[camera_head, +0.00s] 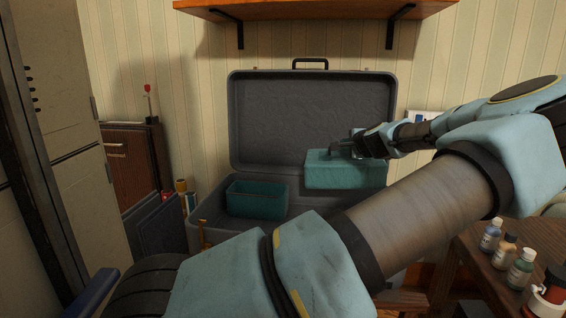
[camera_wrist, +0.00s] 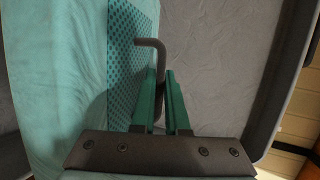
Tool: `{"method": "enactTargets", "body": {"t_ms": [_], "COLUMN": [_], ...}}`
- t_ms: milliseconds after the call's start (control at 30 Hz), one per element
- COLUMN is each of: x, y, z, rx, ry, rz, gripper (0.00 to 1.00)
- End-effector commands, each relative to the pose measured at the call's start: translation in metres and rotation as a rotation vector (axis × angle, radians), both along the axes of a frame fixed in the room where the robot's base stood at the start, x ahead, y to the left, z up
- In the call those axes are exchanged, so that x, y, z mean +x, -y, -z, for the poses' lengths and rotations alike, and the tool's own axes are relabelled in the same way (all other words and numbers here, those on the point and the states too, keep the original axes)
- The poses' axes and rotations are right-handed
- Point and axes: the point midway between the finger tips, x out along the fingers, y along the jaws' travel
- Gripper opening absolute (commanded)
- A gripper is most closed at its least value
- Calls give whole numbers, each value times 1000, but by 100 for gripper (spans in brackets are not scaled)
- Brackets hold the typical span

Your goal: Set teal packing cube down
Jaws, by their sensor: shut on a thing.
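The teal packing cube (camera_head: 345,176) hangs from my gripper (camera_head: 358,147) in the head view, over the right half of the open grey suitcase (camera_head: 310,115). In the wrist view the cube (camera_wrist: 60,80) fills the left side, with a mesh panel beside a dark bent handle (camera_wrist: 161,58). My gripper (camera_wrist: 165,108) is shut on that handle. Another teal box-like container (camera_head: 257,200) sits in the left part of the suitcase base. My arm hides the front right of the suitcase base, so I cannot tell how far the cube is above it.
A wooden shelf (camera_head: 310,10) on dark brackets is above the suitcase. A small wooden table with several bottles (camera_head: 520,268) is at the lower right. A dark wooden cabinet (camera_head: 133,165) stands at the left.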

Motion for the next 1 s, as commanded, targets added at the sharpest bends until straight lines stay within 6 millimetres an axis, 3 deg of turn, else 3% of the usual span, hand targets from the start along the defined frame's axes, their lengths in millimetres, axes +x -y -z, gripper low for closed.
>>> {"method": "enactTargets", "body": {"t_ms": [33, 367, 400, 767, 1000], "x": [-1, 0, 3, 16, 20], "y": [0, -2, -11, -67, -131], "z": [22, 74, 60, 35, 5], "rx": [8, 6, 3, 3, 4], "ry": [-5, -4, -3, -5, -5], "rz": [0, -2, -4, 14, 34], "gripper": [0, 0, 0, 0, 0]}}
